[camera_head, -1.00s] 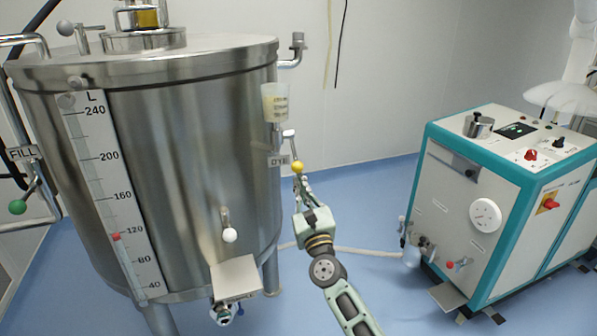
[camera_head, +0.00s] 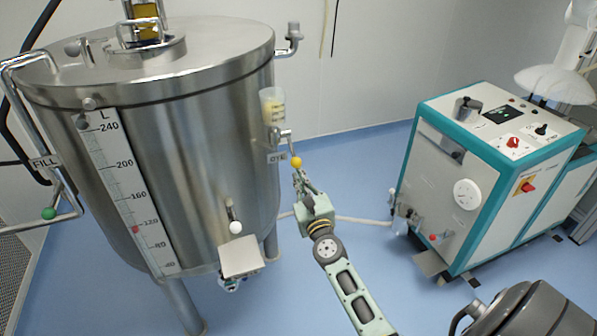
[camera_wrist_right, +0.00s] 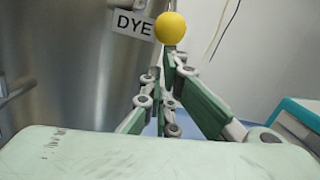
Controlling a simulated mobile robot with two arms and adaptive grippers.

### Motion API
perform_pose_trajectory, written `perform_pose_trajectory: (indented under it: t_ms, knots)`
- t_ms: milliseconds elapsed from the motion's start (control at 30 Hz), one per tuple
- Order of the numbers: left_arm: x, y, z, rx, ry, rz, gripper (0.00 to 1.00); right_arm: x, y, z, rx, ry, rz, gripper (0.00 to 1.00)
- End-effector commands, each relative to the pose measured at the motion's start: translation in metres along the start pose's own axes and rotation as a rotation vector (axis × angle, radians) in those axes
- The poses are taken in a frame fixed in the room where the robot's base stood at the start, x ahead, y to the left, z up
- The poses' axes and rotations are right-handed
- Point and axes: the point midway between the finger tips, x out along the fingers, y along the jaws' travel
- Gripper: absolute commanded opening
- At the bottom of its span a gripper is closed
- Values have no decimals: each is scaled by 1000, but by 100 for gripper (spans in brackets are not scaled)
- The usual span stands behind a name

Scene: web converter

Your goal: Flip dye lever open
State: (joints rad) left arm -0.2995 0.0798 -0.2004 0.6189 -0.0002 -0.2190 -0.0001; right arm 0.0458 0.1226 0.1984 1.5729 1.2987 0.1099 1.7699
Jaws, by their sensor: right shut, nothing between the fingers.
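The dye lever has a yellow ball knob (camera_head: 295,161) and hangs down from its valve at the right side of the steel tank. The DYE label (camera_head: 277,157) is just left of the knob, and a clear dye cup (camera_head: 272,107) stands above the valve. My right gripper (camera_head: 297,175) is shut and empty, with its fingertips just below the knob. In the right wrist view the knob (camera_wrist_right: 170,28) shows right above the fingertips (camera_wrist_right: 170,58); I cannot tell whether they touch. My left gripper is not in view.
The steel tank (camera_head: 180,170) fills the left, with a green-knobbed FILL lever (camera_head: 49,213) and a white-knobbed lever (camera_head: 235,227) on its front. A teal and white machine (camera_head: 455,190) stands at the right. Blue floor lies between them, with a pale hose (camera_head: 362,221) across it.

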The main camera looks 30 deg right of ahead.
Motion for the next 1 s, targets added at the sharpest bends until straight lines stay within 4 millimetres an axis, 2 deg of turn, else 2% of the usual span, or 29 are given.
perform_pose_trajectory:
  t_ms: [33,367,700,1000]
  knots:
    - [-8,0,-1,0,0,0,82,0,-1,6,1,4,0,0]
    - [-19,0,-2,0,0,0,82,-7,-3,14,0,12,3,0]
    - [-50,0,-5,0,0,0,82,-26,-10,48,0,13,2,0]
    - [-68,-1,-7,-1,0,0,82,-33,-15,69,-1,13,2,0]
